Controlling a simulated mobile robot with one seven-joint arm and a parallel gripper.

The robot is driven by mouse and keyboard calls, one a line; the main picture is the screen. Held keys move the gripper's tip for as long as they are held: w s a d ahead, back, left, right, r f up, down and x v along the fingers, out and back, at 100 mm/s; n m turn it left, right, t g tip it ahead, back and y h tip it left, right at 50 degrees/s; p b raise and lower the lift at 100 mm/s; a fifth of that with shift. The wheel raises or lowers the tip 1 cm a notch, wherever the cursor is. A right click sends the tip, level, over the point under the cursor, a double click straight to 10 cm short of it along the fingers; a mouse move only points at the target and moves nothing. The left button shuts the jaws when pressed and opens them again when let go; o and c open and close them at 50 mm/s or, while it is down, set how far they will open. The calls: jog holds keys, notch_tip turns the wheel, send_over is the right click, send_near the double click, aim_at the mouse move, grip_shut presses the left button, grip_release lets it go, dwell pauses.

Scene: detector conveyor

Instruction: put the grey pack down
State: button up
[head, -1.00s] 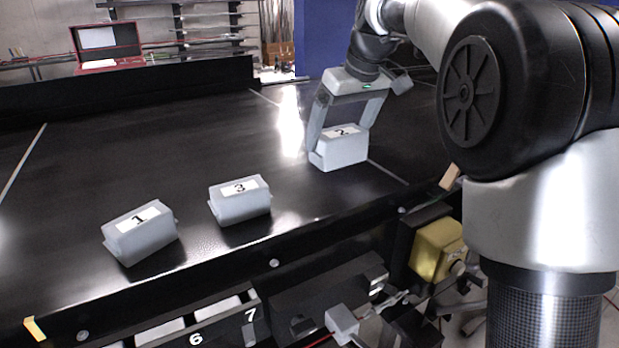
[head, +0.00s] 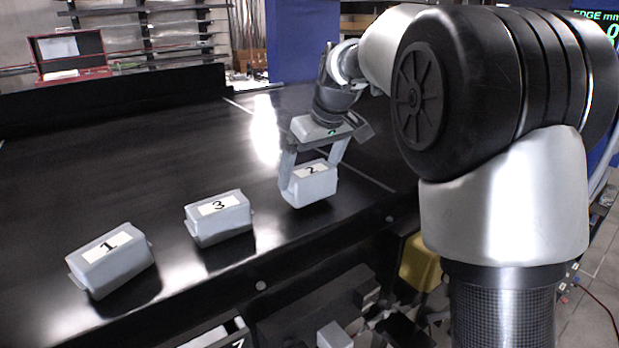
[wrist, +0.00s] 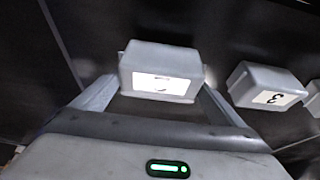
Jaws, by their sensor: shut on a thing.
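My gripper (head: 311,181) is shut on the pale grey pack labelled 2 (head: 318,188), one finger on each end. The pack is upright over the black belt (head: 120,180), with a dark shadow below it; it looks slightly raised, but I cannot tell the gap exactly. In the wrist view this pack (wrist: 150,57) sits between the fingers, its label facing the camera. A similar pack labelled 3 (head: 219,220) stands on the belt to its left, apart from it. It also shows in the wrist view (wrist: 262,82).
A third pack, labelled 1 (head: 110,262), stands farther left on the belt. The belt behind the packs is clear. A black rail with round bolts (head: 260,286) runs along the near edge. A red open case (head: 68,56) is at the back left.

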jog(key=shift+f, duration=0.8)
jog(key=shift+f, duration=0.1)
jog(key=o, duration=1.2)
